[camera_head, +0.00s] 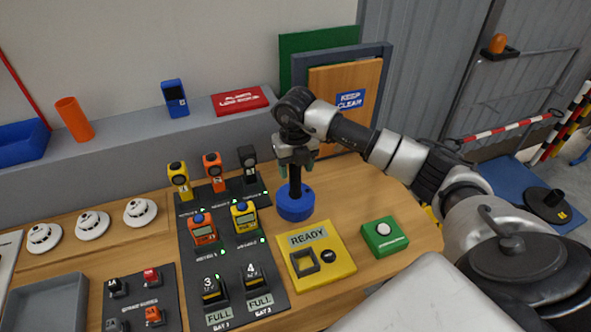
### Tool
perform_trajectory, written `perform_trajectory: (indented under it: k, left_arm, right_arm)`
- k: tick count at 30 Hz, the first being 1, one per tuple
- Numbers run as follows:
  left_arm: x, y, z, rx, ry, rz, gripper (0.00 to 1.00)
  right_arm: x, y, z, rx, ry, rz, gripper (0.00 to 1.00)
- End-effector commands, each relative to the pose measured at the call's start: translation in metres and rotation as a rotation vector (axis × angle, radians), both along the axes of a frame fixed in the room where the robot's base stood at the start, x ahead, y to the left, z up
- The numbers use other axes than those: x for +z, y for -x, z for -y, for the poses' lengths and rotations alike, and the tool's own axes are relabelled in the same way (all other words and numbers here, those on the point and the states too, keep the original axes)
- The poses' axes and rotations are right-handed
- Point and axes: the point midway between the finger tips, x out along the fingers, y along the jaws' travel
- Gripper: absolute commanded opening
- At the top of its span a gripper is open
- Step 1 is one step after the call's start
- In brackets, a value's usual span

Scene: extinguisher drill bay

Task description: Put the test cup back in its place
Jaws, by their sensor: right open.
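A blue round cup-like piece with an upright black stem (295,207) stands on the wooden tabletop; I take it for the test cup. My right gripper (296,168) is directly above it, pointing down and open. Its fingertips are on either side of the upper stem; I cannot tell whether they touch it. The stem's top is hidden by the gripper. My left gripper is not in view.
The yellow READY box (317,275), with a square opening, is in front of the blue piece. A green button box (384,237) is to the right. A dark charger board (233,283) with several detectors and batteries is to the left. Bare wood lies at right.

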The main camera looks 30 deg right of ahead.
Motion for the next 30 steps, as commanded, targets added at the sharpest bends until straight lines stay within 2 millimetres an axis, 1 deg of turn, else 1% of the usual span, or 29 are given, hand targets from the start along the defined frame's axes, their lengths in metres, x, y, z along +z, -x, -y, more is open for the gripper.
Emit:
perform_trajectory:
  k: [1,9,12,15,18,21,30]
  left_arm:
    - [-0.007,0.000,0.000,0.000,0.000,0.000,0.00]
    - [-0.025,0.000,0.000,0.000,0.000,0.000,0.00]
    - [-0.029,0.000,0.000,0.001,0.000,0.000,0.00]
    - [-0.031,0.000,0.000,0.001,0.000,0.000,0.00]
    - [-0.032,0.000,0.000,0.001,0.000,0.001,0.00]
    - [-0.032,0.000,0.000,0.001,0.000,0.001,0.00]
    - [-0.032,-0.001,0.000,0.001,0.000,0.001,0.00]
  right_arm:
    - [0.007,-0.001,0.001,0.000,0.001,0.006,0.56]
    - [0.066,-0.001,0.000,0.001,0.002,0.007,0.56]
    - [0.084,0.000,0.000,0.000,0.001,0.005,0.56]
    - [0.097,0.000,0.000,0.000,0.001,0.003,0.56]
    - [0.104,0.000,0.000,0.000,0.001,0.001,0.56]
    - [0.108,0.000,0.000,0.000,0.001,0.000,0.56]
    - [0.108,0.000,0.000,0.000,0.001,0.000,0.56]
